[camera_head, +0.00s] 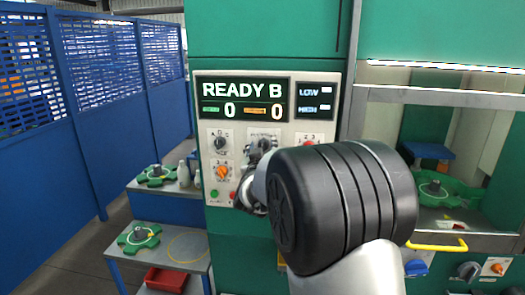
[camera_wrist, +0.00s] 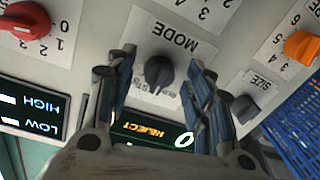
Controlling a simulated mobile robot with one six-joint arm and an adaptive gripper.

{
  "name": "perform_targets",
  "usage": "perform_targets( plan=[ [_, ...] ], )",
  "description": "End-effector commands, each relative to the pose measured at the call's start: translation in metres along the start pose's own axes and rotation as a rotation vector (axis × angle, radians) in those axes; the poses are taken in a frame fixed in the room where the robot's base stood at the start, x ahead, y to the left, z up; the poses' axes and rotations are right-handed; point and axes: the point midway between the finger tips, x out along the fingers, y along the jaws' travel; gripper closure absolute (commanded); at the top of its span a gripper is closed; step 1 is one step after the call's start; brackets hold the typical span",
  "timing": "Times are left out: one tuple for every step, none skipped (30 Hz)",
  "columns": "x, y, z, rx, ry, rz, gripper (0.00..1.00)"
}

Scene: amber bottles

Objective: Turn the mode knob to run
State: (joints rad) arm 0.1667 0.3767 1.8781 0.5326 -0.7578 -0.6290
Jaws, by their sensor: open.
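The dark grey mode knob (camera_wrist: 160,72) sits on a white plate lettered MODE, upside down in the wrist view. My gripper (camera_wrist: 161,62) is open, with one finger on each side of the knob and a visible gap to each. I cannot tell how far the fingertips stand off the panel. The small position words by the knob are partly hidden and too blurred to read, so its setting is unclear. In the head view my gripper (camera_head: 252,185) is at the control panel (camera_head: 208,125), largely hidden by my arm.
A dark size knob (camera_wrist: 245,108) and an orange knob (camera_wrist: 302,45) are at right in the wrist view; a red knob (camera_wrist: 30,18) is at left. The display (camera_head: 242,98) reads READY B. Shelves with green fixtures (camera_head: 140,238) stand left of the panel.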

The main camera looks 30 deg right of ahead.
Motion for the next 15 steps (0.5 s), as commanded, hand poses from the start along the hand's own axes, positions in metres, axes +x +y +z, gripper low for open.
perform_targets(
  plan=[
    [-0.0001,0.0,-0.0001,0.0,0.0,0.0,0.54],
    [-0.0002,0.0,-0.0001,0.0,0.0,0.0,0.56],
    [-0.0002,0.0,-0.0001,0.0,0.0,0.0,0.58],
    [-0.0002,0.0,-0.0001,0.0,0.0,0.0,0.6],
    [-0.0003,0.0,-0.0001,0.0,0.0,0.0,0.62],
    [-0.0003,0.0,-0.0001,0.0,0.0,0.0,0.65],
    [-0.0003,0.0,-0.0002,0.0,0.0,0.0,0.67],
    [-0.0003,0.0,-0.0002,0.0,0.0,0.0,0.69],
    [-0.0003,0.0,-0.0002,0.0,0.0,0.0,0.72],
    [-0.0004,0.0,-0.0002,0.0,0.0,0.0,0.74],
    [-0.0004,0.0,-0.0002,0.0,0.0,0.0,0.76],
    [-0.0004,0.0,-0.0002,0.0,0.0,0.0,0.78],
    [-0.0004,0.0,-0.0002,0.0,0.0,0.0,0.8],
    [-0.0004,0.0,-0.0002,0.0,0.0,0.0,0.82],
    [-0.0004,0.0,-0.0002,0.0,0.0,0.0,0.85]
  ],
)
